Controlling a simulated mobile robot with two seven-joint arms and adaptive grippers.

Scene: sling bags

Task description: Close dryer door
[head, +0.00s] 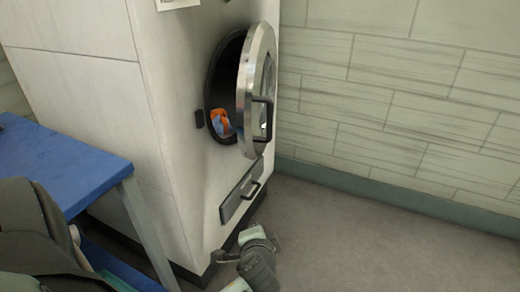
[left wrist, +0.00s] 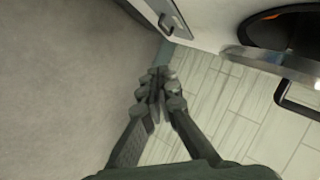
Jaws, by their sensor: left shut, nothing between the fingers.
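The white dryer (head: 165,130) stands at the left-centre in the head view. Its round silver-rimmed door (head: 247,92) stands open, swung out to the right, with a dark handle (head: 264,118) on it. The dark drum opening (head: 221,75) is uncovered, and orange and blue cloth (head: 222,122) shows inside. In the left wrist view, my left gripper (left wrist: 156,84) is shut and empty. There the door handle (left wrist: 292,100) is to its right, apart from the fingers, and the door rim (left wrist: 275,66) is at the upper right. My right gripper is not seen.
A blue table (head: 55,160) stands left of the dryer. A tiled wall (head: 410,90) rises behind. The floor (head: 370,240) to the right is clear.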

